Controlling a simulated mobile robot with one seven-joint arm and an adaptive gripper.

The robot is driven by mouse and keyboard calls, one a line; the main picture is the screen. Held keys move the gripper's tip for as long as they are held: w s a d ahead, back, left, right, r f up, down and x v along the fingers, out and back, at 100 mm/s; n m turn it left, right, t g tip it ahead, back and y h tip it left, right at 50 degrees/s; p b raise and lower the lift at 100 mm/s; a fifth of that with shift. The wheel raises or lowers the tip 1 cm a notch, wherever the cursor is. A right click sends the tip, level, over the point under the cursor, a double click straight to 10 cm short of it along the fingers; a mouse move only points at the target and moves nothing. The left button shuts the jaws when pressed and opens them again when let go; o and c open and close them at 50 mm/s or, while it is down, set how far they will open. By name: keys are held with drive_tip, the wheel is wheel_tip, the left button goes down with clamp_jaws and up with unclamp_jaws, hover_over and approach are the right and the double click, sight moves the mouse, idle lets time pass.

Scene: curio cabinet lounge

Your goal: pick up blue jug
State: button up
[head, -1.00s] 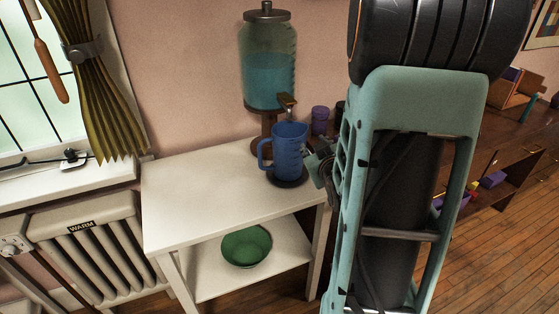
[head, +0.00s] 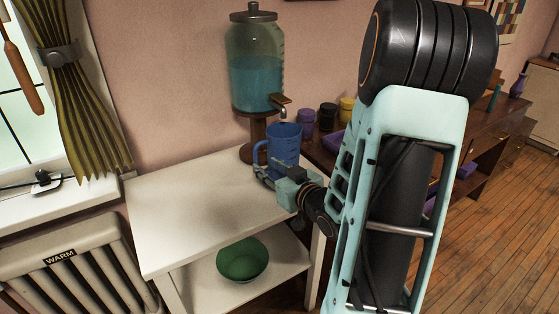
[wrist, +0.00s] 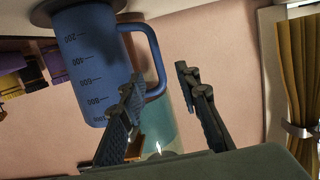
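The blue jug (head: 286,141) stands upright on the white table (head: 190,205), below the tap of the drink dispenser, with its handle on the left. My gripper (head: 264,176) is in front of the jug's lower part and hides its base. In the wrist view the jug (wrist: 88,60) appears upside down with its printed scale showing. My gripper (wrist: 168,112) is open there, its two fingers apart. One finger overlaps the jug's side near the handle (wrist: 160,65); the other is beyond the handle, against the wall. I cannot tell whether either finger touches the jug.
The drink dispenser (head: 255,70), holding blue liquid, stands behind the jug. Purple, dark and yellow jars (head: 328,116) stand at the right. A radiator (head: 75,265) is at the left. The table's left part is clear.

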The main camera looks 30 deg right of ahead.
sight(257, 159)
drive_tip(key=w, duration=0.2)
drive_tip(key=w+f, duration=0.1)
drive_tip(key=w, duration=0.2)
drive_tip(key=w+f, duration=0.1)
drive_tip(key=w, duration=0.2)
clamp_jaws()
idle(0.4)
drive_tip(key=shift+r, duration=0.2)
